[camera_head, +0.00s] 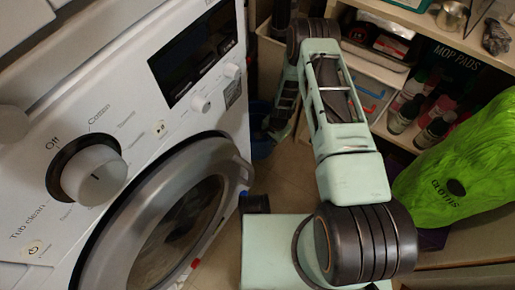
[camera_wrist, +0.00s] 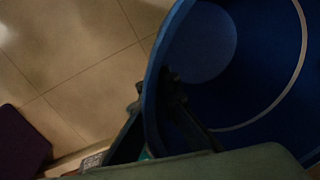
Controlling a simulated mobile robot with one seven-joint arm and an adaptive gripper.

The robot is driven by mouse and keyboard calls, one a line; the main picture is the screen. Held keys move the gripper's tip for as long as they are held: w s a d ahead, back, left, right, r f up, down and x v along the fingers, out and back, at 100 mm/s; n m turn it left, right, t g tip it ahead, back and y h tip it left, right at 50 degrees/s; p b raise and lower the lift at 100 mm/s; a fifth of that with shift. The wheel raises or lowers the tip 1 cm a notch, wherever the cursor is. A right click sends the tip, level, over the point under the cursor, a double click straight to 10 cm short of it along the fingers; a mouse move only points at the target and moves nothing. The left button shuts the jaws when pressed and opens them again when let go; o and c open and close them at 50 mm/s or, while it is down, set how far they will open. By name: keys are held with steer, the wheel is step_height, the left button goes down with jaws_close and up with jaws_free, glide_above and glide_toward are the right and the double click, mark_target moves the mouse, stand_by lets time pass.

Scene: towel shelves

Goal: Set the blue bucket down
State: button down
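The blue bucket (camera_wrist: 262,50) fills the right of the wrist view, seen into its open top, with a pale ring inside. My gripper (camera_wrist: 158,95) has one finger inside and one outside the bucket's wall, and it is shut on the rim. In the head view a small dark blue part of the bucket (camera_head: 262,146) shows beside the washing machine, below my gripper (camera_head: 279,124). Most of the bucket is hidden there by the machine and my arm. I cannot tell whether its base touches the floor.
A white washing machine (camera_head: 215,145) stands at the left. Shelves at the right hold bottles (camera_head: 405,112), a metal cup (camera_head: 452,17) and a green cloths bag (camera_head: 460,165). Tiled floor (camera_wrist: 80,75) is bare beside the bucket. A dark purple object (camera_wrist: 20,145) lies at its left.

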mark_target(268, 150)
steer(key=f, duration=0.2)
steer(key=w+a+f+b, duration=0.1)
steer(key=f, duration=0.1)
steer(key=shift+f+b, duration=0.75)
steer(key=shift+f, duration=1.05)
steer(key=shift+s+f, duration=0.1)
steer(key=c, duration=2.2)
jaws_free()
steer(key=shift+o, duration=0.2)
steer(key=r+p, duration=0.1)
steer(key=r, duration=0.3)
steer(key=r+p, duration=0.2)
steer(key=r, duration=0.2)
steer(key=d+r+p, duration=0.1)
steer(key=r, duration=0.3)
steer(key=shift+s+r+p, duration=0.1)
steer(key=shift+s+p, duration=0.2)
steer(key=shift+s, duration=0.1)
